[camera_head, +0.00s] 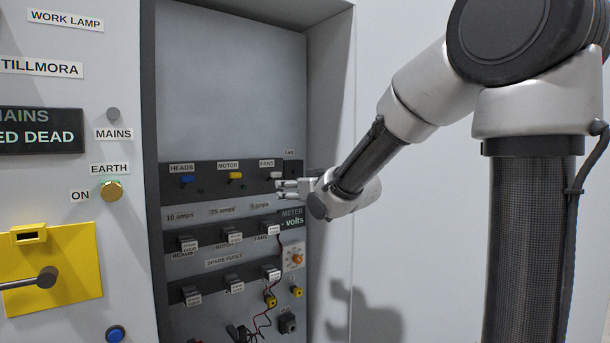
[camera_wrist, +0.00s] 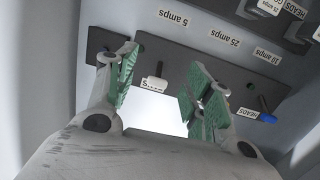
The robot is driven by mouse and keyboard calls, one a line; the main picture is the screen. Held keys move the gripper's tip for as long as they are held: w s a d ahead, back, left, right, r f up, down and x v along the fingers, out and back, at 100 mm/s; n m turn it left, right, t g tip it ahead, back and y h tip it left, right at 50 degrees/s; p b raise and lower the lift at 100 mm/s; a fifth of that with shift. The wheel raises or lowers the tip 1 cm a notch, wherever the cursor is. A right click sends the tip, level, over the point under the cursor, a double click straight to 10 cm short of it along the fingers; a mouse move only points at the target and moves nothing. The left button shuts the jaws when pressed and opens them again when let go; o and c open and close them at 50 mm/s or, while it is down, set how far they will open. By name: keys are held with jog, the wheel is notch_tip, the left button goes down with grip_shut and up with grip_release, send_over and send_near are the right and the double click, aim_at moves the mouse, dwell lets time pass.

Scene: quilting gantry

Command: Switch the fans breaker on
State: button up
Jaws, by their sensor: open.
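The fans breaker (camera_head: 276,175) is a small white lever under the FANS label (camera_head: 267,163), right of the other breakers on a dark strip. In the wrist view the white lever (camera_wrist: 155,81) shows between the fingers, its label partly readable. I cannot tell whether it is on or off. My gripper (camera_head: 284,189) is open, with its tips close to the strip just below and right of the lever. In the wrist view my gripper (camera_wrist: 163,78) has its green-padded fingers apart on either side of the lever, holding nothing. Contact cannot be made out.
The blue heads breaker (camera_head: 187,180) and yellow motor breaker (camera_head: 235,175) stand to the left. Fuse holders (camera_head: 232,235), a meter (camera_head: 292,222) and loose leads (camera_head: 262,318) lie below. The cabinet's side wall (camera_head: 330,130) is close on the right. A yellow plate with a handle (camera_head: 70,250) is far left.

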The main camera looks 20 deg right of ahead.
aim_at(277, 175)
jog(key=shift+t+y, duration=0.5)
jog(key=shift+t, duration=0.1)
jog(key=w+a+r, duration=0.1)
jog(key=w, duration=0.1)
jog(key=w+a+r, duration=0.1)
jog(key=w, duration=0.2)
jog(key=w+a+r, duration=0.1)
jog(key=w, duration=0.1)
jog(key=shift+w, duration=0.2)
